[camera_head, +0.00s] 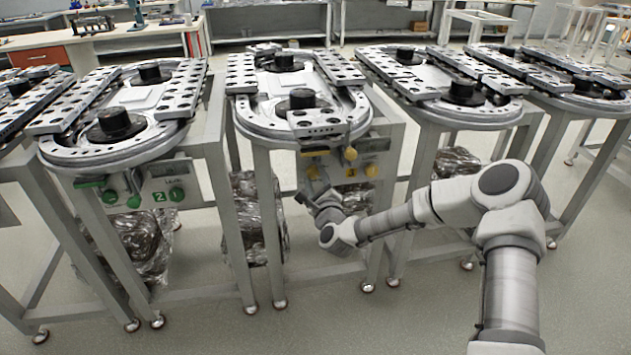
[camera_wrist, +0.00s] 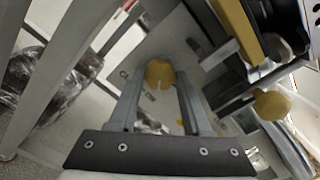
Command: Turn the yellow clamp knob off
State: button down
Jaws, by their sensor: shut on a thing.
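The middle ring track table (camera_head: 262,128) has a front panel with yellow parts. A yellow knob (camera_head: 313,173) is on the left of this panel, just above my gripper (camera_head: 311,190). Another yellow knob (camera_head: 371,170) is on the right, beside a yellow "3" label, and a yellow round handle (camera_head: 351,153) sits higher up. In the wrist view, my gripper (camera_wrist: 158,82) has a yellow knob (camera_wrist: 160,73) between its fingertips and is shut on it.
In the wrist view, a yellow block (camera_wrist: 239,30) and a round yellow handle (camera_wrist: 271,104) stand close to the right of my fingers. A table leg (camera_wrist: 58,80) is to the left. A green-knobbed table (camera_head: 95,165) stands to the left; floor in front is clear.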

jog(key=n+b, duration=0.1)
jog(key=n, duration=0.3)
jog(key=shift+n+b, duration=0.3)
jog(key=shift+n, duration=0.1)
jog(key=n+b, duration=0.2)
jog(key=n, duration=0.2)
jog(key=shift+n, duration=0.3)
jog(key=shift+c, duration=1.7)
grip_release()
jog(key=p+v, duration=0.3)
jog(key=v, duration=1.4)
jog(key=shift+s, duration=0.2)
jog(key=shift+r, duration=0.1)
